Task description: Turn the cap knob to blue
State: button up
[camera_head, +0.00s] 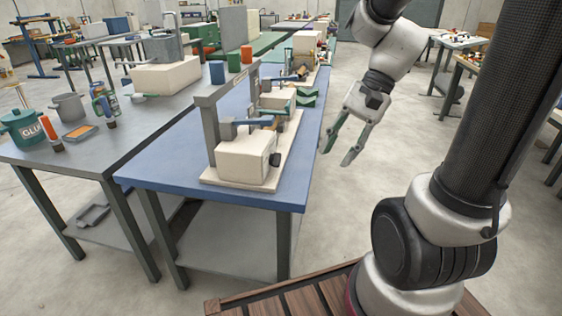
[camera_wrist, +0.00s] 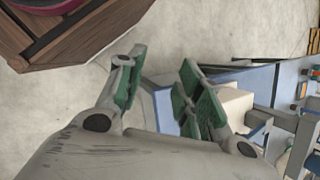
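The spiral winder stands on a blue-topped table, with a cream block (camera_head: 243,165) at its near end and a grey frame (camera_head: 208,118) over it. A small dark knob-like part (camera_head: 275,159) sits on the block's right side. I cannot tell whether it is the cap knob, and no colour marking is readable. A blue bar (camera_head: 257,121) lies above the block. My gripper (camera_head: 338,150) is open and empty, in the air right of the table and apart from the winder. In the wrist view its green-padded fingers (camera_wrist: 163,65) are spread, and the right finger partly hides the cream block (camera_wrist: 234,104).
The blue table (camera_head: 180,170) carries more winder parts and green blocks (camera_head: 306,97) further back. A grey table (camera_head: 80,150) on the left holds a glue pot (camera_head: 22,127) and a mug (camera_head: 68,107). Open floor (camera_head: 350,215) lies right of the blue table.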

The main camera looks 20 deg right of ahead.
jog(key=w+a+f+m+y, duration=0.3)
jog(key=w+f+m+y, duration=0.2)
jog(key=w+m, duration=0.25)
jog(key=m+t+y, duration=0.5)
jog(key=m+t, duration=0.5)
jog(key=m, duration=0.8)
send_near(275, 160)
jog(key=shift+w+f, duration=0.1)
jog(key=shift+w, duration=0.35)
jog(key=shift+w+a+f+m, duration=0.1)
jog(key=shift+w+a+m, duration=0.1)
jog(key=shift+a+m, duration=0.05)
jog(key=x, duration=0.7)
grip_shut()
